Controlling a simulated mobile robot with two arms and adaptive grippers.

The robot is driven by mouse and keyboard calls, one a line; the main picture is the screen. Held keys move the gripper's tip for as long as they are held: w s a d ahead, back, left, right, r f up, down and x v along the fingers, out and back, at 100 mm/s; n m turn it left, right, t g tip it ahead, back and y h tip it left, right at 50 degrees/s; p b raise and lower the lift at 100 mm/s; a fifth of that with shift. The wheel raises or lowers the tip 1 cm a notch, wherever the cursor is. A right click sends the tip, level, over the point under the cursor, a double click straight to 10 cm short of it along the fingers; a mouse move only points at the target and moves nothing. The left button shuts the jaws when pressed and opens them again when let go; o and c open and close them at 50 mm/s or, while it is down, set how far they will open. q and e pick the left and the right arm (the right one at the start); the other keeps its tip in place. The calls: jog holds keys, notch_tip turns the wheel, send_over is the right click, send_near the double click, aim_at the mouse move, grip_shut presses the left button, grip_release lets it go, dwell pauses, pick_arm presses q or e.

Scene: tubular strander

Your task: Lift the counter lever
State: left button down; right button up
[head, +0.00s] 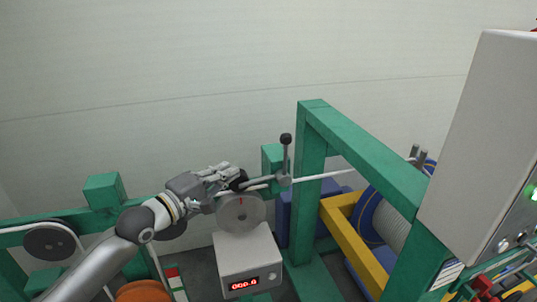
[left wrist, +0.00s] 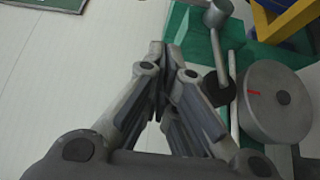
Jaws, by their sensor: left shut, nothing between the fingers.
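The counter lever (head: 286,158) is a thin grey rod with a black knob on top. It stands nearly upright from a grey hub (head: 284,181) in the head view. A grey arm runs left from the hub to a black round part beside the counter wheel (head: 240,213), a grey disc with a red mark. The counter box (head: 248,256) below has a red display. My left gripper (head: 237,172) is shut and empty, left of the lever and above the wheel. In the left wrist view its closed fingertips (left wrist: 166,52) are apart from the hub (left wrist: 217,13).
A green frame post (head: 310,180) stands right of the lever, with a yellow beam (head: 350,235) and a blue-rimmed spool beyond. A white cable passes by the hub. A grey control cabinet (head: 485,140) is at the right. The wall area above the gripper is free.

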aim_at(284, 160)
pick_arm(q)
jog(key=s+d+p+x, duration=0.1)
jog(key=p+x, duration=0.3)
jog(key=x, duration=0.8)
jog(key=shift+d, duration=0.9)
jog(key=shift+s, duration=0.1)
jog(key=shift+d+r+p, duration=0.2)
jog(key=shift+d+p, duration=0.1)
jog(key=shift+p, duration=0.5)
jog(key=shift+m, duration=0.3)
